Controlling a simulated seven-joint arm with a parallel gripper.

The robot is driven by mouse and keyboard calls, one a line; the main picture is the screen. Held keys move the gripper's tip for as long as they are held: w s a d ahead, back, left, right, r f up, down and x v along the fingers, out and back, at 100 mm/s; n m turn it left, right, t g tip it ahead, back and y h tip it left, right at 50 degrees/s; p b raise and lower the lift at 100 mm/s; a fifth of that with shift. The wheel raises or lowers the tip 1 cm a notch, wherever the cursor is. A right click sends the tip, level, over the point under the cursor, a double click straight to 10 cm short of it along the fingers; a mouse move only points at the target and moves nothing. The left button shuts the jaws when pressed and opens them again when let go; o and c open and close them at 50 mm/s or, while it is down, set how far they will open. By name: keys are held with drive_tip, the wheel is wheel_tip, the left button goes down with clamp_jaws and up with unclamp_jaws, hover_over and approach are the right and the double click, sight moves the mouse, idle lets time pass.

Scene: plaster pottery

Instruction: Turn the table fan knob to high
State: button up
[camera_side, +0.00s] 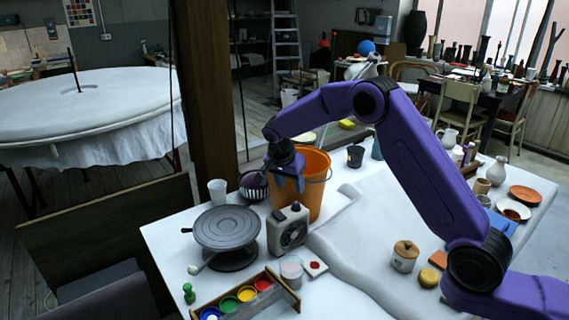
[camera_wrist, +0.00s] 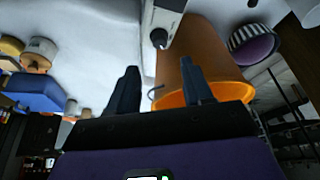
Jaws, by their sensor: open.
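The table fan (camera_side: 273,236) is a small beige box with a round dark grille, standing on the white table in front of the orange bucket. A small dark knob (camera_side: 296,206) sits on its top. In the wrist view, the fan (camera_wrist: 165,14) shows only in part at the top edge, with the dark round knob (camera_wrist: 159,38) at its near end. My gripper (camera_side: 287,184) points down above and slightly behind the fan, in front of the bucket. In the wrist view, my gripper (camera_wrist: 159,66) is open and empty, its fingers apart from the knob. The knob's setting is too small to read.
The orange bucket (camera_side: 318,196) stands close behind the fan and my fingers. White cloth lies right.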

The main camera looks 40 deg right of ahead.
drive_tip(key=v, duration=0.9)
drive_tip(key=s+a+r+n+y, duration=0.1)
drive_tip(key=s+a+n+y, duration=0.15)
drive_tip(key=s+n, duration=0.45)
drive_tip(key=s+a+r+n+y, duration=0.1)
drive_tip(key=s+a+n, duration=0.4)
drive_tip(key=s, duration=0.5)
drive_tip(key=s+d+f+n, duration=0.1)
drive_tip(key=s+d+n, duration=0.2)
drive_tip(key=s, duration=0.5)
drive_tip(key=s+d+f+n+g, duration=0.1)
drive_tip(key=s+d+n, duration=0.3)
drive_tip(key=s, duration=0.5)
drive_tip(key=s+d+f+n+y, duration=0.1)
drive_tip(key=s+d+n, duration=0.2)
drive_tip(key=s+n, duration=0.3)
drive_tip(key=s, duration=0.2)
drive_tip(key=shift+s+d+f+n+g, duration=0.2)
drive_tip(key=shift+s+f+n+g, duration=0.1)
drive_tip(key=shift+s+g, duration=0.1)
